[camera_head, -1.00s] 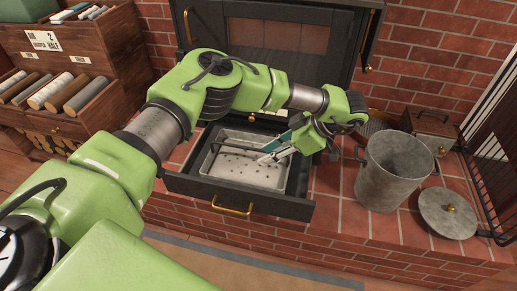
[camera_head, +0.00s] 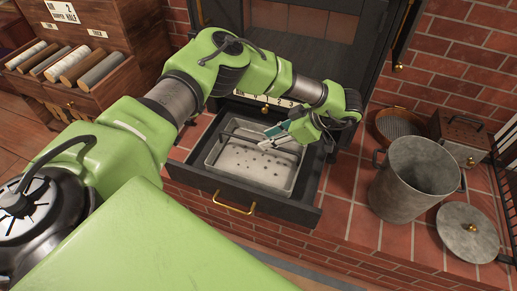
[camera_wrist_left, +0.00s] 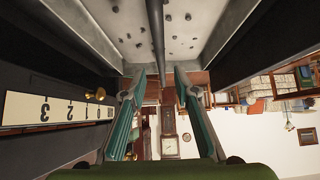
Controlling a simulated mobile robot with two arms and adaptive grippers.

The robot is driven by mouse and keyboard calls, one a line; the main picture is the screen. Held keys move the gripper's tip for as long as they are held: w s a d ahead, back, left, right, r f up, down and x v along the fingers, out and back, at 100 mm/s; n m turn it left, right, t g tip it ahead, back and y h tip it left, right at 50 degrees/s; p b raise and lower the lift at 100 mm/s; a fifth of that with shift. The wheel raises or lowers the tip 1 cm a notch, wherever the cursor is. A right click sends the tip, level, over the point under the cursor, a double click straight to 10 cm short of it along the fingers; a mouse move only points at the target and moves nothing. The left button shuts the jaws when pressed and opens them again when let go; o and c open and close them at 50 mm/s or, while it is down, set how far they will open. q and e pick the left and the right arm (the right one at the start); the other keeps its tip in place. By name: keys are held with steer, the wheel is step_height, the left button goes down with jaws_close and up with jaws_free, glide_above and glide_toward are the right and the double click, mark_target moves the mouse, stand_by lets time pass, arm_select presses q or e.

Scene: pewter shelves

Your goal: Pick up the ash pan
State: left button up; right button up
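The ash pan (camera_head: 246,170) is a pale grey rectangular tray with dark specks inside, sitting in the pulled-out black drawer (camera_head: 232,195) under the stove. A thin dark bar handle (camera_head: 236,136) runs across its top. My left gripper (camera_head: 262,138) is over the pan at this handle, its teal fingers apart. In the left wrist view, the bar (camera_wrist_left: 156,35) runs toward the gap between the open fingertips (camera_wrist_left: 160,76), with the pan floor (camera_wrist_left: 115,22) behind it. I cannot tell whether a finger touches the bar. My right gripper is not in view.
A grey metal bucket (camera_head: 400,192), its round lid (camera_head: 467,232), a copper-coloured pan (camera_head: 398,124) and a wooden box (camera_head: 462,133) stand on the brick hearth at right. The black stove (camera_head: 300,50) rises behind the drawer. A wooden rack of rolls (camera_head: 85,85) stands at left.

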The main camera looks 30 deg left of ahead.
mark_target(258, 142)
arm_select(q)
steer(key=x, duration=0.4)
steer(key=shift+s+a+f, duration=0.1)
steer(key=shift+s+f, duration=0.05)
steer(key=shift+s, duration=0.1)
steer(key=shift+a+f+b, duration=0.25)
steer(key=shift+a+b, duration=0.05)
jaws_close()
steer(key=shift+r, duration=0.1)
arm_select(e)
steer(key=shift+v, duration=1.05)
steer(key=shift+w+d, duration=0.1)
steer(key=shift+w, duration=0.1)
arm_select(q)
steer(key=shift+w+r, duration=0.1)
steer(key=shift+r, duration=0.4)
step_height(258, 142, up, 3)
steer(key=shift+f+p, duration=0.25)
steer(key=shift+p, duration=0.2)
steer(key=s+d+r, duration=0.1)
steer(key=d+r, duration=0.3)
steer(key=d, duration=0.3)
steer(key=s+d+r+p, duration=0.1)
steer(key=s+d+r, duration=0.1)
steer(key=d+r, duration=0.3)
steer(key=shift+d+r, duration=0.25)
steer(key=shift+d, duration=0.65)
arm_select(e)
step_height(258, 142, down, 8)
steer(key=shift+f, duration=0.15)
